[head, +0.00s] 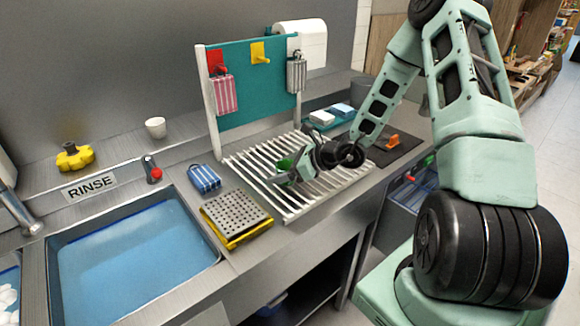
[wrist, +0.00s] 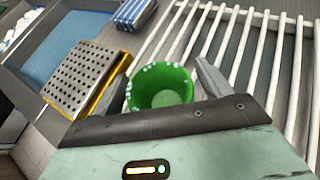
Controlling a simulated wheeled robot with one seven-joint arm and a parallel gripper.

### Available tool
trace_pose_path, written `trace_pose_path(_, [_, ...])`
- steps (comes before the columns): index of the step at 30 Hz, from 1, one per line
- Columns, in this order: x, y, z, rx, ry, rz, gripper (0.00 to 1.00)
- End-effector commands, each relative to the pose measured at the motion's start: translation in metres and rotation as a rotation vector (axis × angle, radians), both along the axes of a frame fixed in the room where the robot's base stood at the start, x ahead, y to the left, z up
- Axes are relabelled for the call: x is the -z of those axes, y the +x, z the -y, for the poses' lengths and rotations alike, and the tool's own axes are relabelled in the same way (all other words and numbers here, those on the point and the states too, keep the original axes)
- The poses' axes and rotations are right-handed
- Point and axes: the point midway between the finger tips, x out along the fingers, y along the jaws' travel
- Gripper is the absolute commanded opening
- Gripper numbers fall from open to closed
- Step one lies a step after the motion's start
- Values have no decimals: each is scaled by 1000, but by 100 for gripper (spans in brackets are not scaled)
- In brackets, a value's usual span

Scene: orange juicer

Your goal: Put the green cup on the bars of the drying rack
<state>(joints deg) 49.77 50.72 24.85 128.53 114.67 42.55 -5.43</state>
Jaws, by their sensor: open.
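The green cup (wrist: 162,87) stands between my gripper's two fingers in the wrist view, with its open mouth toward the camera and pale drops or specks on its rim. In the head view the cup (head: 284,165) is mostly hidden behind my gripper (head: 290,176). My gripper is open, with one finger on each side of the cup; I cannot tell whether either touches it. The drying rack's white bars (head: 322,193) lie around and under this spot. The cup appears to be on or just above the bars at the rack's left part; contact is hidden.
A perforated metal tray on a yellow base (head: 236,217) lies left of the rack, near a blue striped cloth (head: 204,179). A teal board (head: 255,80) with hanging cloths stands behind. The water-filled sink (head: 130,255) is at left. The rack's right bars are partly free.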

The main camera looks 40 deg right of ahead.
Motion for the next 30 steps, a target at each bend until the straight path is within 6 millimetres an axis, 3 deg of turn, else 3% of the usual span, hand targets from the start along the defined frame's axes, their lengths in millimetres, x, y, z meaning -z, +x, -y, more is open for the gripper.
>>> trace_pose_path(5, [-10,-13,11,3,-4,2,78])
trace_pose_path(15, [-44,-64,46,3,-4,2,78])
trace_pose_path(21, [-57,-82,58,2,-2,1,78])
trace_pose_path(26, [-60,-87,59,-3,-2,0,78])
trace_pose_path(28, [-61,-86,52,-35,-13,3,78])
trace_pose_path(30, [-66,-86,31,-122,-46,11,78])
